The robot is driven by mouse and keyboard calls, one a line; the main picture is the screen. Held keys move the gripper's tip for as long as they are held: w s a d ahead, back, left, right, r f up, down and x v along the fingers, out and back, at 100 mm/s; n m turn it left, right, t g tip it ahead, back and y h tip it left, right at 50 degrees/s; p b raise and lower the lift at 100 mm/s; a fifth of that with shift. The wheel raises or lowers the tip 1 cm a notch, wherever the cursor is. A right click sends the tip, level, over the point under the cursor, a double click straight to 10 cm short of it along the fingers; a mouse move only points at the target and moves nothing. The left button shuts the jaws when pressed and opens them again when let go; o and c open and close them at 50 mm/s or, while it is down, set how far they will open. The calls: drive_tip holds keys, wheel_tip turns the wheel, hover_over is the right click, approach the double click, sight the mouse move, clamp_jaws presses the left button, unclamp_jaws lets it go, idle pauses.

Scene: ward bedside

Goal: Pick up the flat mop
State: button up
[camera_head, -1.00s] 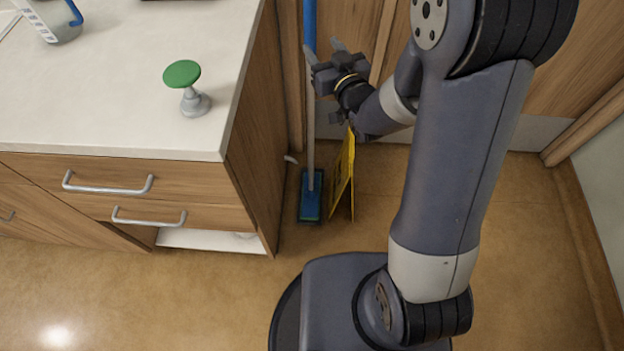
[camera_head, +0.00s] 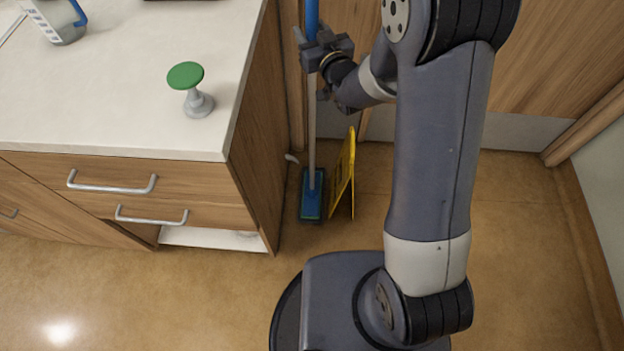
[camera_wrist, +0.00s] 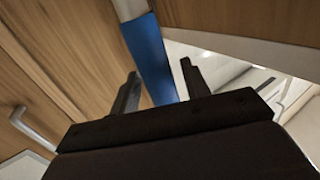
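The flat mop (camera_head: 312,150) stands upright beside the cabinet's side, with a grey pole and a blue head flat on the floor. Its blue upper grip runs out of the top of the head view. My gripper (camera_head: 312,37) is at the upper part of the handle, overlapping it in this view. In the wrist view the blue grip of the mop (camera_wrist: 150,55) passes between the two dark fingers (camera_wrist: 160,82). The fingers are spread, with gaps beside the handle.
A yellow folded floor sign (camera_head: 344,178) stands just right of the mop head. The cabinet (camera_head: 254,130) with a white countertop is close on the left, carrying a green-topped stand (camera_head: 188,88). A wooden wall is behind. Floor at the right is clear.

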drive_tip(key=c, duration=0.9)
